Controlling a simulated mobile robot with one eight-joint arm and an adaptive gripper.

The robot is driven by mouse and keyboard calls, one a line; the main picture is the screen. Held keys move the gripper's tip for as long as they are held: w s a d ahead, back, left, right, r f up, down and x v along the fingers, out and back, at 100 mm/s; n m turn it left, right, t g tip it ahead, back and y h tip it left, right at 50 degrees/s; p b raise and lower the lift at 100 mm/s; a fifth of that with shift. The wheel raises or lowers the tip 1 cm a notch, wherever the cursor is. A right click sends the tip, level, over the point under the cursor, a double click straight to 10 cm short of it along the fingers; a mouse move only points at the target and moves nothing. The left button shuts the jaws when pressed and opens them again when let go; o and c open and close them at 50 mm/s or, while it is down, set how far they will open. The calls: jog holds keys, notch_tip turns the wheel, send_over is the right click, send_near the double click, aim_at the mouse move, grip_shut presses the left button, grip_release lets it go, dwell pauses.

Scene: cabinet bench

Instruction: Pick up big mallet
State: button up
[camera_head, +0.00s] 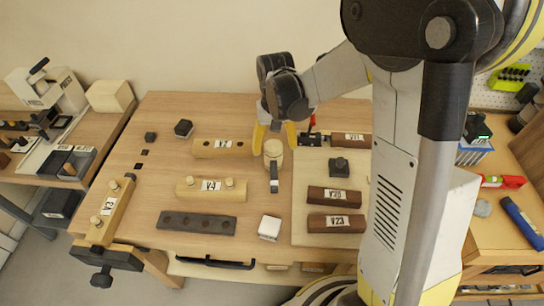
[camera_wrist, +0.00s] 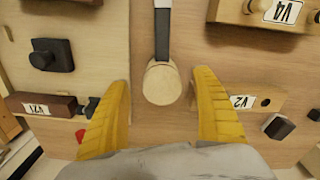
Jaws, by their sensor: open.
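A mallet with a pale round wooden head (camera_head: 273,152) and a dark handle (camera_head: 273,183) lies on the wooden bench. In the wrist view its head (camera_wrist: 161,83) is at the middle, with the handle (camera_wrist: 162,35) running to the top edge. My gripper (camera_head: 275,136) is open and empty above the head end. In the wrist view the yellow fingers of my gripper (camera_wrist: 162,95) spread on either side of the head, with a gap on both sides. I cannot tell the exact height of the fingertips above the bench.
A V2 block (camera_wrist: 242,101) is near the right finger. A V21 block (camera_head: 352,139) and a small red object (camera_head: 312,121) lie to the right. A V4 block (camera_head: 211,184), dark strip (camera_head: 197,222) and white cube (camera_head: 269,228) are nearby on the bench.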

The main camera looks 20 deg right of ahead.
aim_at(274, 161)
notch_tip(274, 161, down, 8)
jog(key=b, duration=0.3)
jog(key=shift+w+a+r, duration=0.1)
jog(key=shift+w+r, duration=0.05)
jog(key=shift+r, duration=0.15)
jog(key=c, duration=1.4)
